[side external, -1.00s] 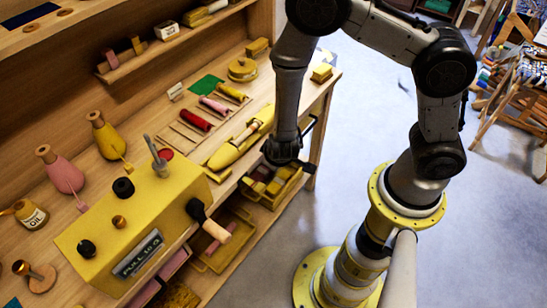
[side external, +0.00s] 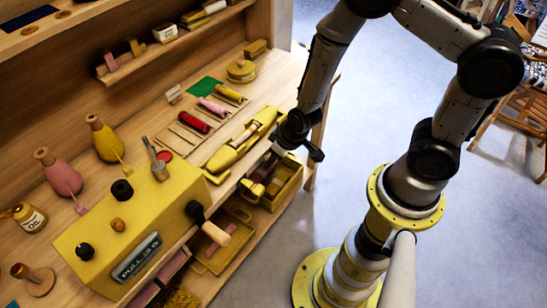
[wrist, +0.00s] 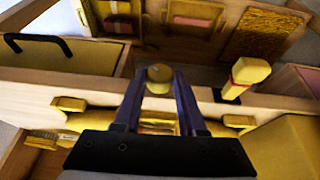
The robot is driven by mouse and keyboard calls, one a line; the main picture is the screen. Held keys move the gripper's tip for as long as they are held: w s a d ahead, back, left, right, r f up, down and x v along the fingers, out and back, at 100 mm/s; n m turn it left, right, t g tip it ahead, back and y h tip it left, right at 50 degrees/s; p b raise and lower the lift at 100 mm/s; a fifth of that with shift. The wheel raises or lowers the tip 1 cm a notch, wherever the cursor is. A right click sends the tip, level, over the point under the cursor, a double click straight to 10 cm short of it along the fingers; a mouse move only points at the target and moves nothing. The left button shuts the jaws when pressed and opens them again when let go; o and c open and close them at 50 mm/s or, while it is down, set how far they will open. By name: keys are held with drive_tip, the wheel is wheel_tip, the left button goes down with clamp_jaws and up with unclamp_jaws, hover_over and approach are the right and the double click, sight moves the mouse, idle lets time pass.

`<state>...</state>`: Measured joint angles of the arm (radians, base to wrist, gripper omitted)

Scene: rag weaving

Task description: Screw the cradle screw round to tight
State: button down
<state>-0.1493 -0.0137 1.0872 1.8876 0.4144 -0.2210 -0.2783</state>
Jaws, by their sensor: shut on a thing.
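The cradle screw shows in the wrist view as a small round yellow head (wrist: 159,73) at the tips of my two fingers. My gripper (wrist: 160,92) is shut on it, one finger on each side. The yellow cradle (wrist: 155,127) lies behind the fingers and is partly hidden by the gripper body. In the side view, the long yellow shuttle-like body (side external: 240,142) lies along the bench's front edge, with my wrist at its right. My fingers and the screw are hidden there, so I cannot tell how far the screw is in.
A yellow box (side external: 135,225) with a crank handle (side external: 214,233) stands to the left on the bench. Red and pink spools (side external: 194,124) lie behind the cradle. Open drawers (side external: 275,180) sit below the front edge.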

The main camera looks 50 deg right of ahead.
drive_tip(key=shift+w+r, duration=0.1)
drive_tip(key=shift+c, duration=2.3)
unclamp_jaws()
drive_tip(key=v, duration=1.2)
